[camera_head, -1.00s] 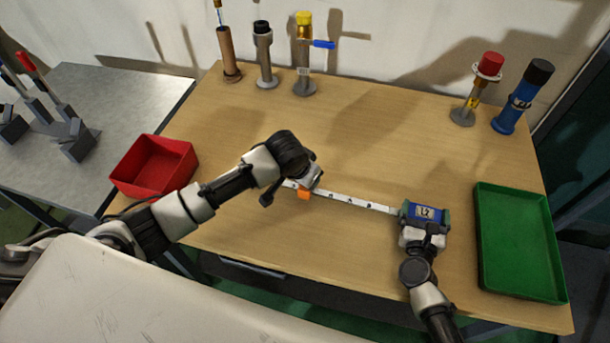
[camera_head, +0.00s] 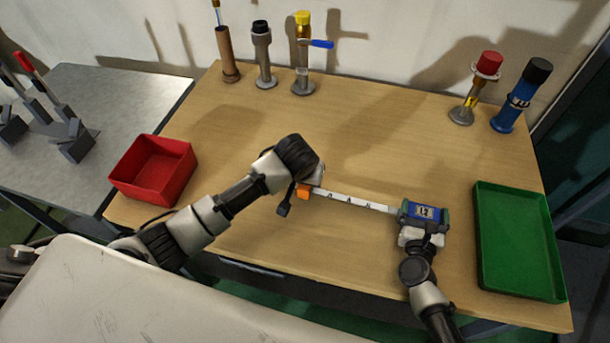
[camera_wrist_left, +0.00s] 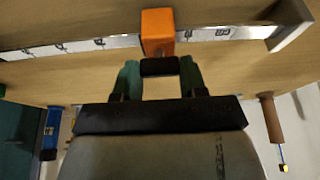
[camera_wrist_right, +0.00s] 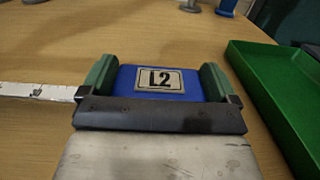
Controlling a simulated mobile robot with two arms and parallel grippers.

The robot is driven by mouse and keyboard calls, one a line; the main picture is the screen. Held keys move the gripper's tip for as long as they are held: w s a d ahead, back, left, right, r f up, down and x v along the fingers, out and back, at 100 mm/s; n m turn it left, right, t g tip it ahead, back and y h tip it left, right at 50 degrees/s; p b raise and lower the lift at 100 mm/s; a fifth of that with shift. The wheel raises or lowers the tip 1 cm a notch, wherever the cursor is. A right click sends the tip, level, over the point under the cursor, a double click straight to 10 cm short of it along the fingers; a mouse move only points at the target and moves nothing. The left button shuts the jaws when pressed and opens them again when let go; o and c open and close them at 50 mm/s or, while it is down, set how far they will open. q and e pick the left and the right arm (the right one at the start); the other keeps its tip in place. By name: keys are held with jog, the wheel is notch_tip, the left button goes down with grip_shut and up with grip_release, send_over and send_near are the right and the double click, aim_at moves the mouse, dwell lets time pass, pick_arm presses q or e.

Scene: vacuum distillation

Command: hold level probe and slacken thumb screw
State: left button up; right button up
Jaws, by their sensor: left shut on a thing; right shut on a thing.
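The level probe lies level over the wooden table; its blue body (camera_head: 425,212), marked L2 in the right wrist view (camera_wrist_right: 158,80), is at the right. Its white graduated strip (camera_head: 358,203) runs left to an orange slider (camera_head: 303,192), which also shows in the left wrist view (camera_wrist_left: 158,31). A black thumb screw (camera_wrist_left: 159,67) sits on the slider. My left gripper (camera_wrist_left: 159,75) is shut on the thumb screw, with green fingers either side; the head view mostly hides them. My right gripper (camera_wrist_right: 158,84) is shut on the blue body from both sides.
A green tray (camera_head: 484,284) lies just right of the probe body. A red bin (camera_head: 133,188) stands at the left table edge. Several upright fittings line the back, including a copper tube (camera_head: 228,55) and a blue cylinder (camera_head: 511,112).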

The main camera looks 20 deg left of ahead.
pick_arm(q)
jog(key=o, duration=0.9)
jog(key=shift+o, duration=0.2)
jog(key=v, duration=1.2)
pick_arm(e)
jog(key=o, duration=1.1)
jog(key=s, duration=1.2)
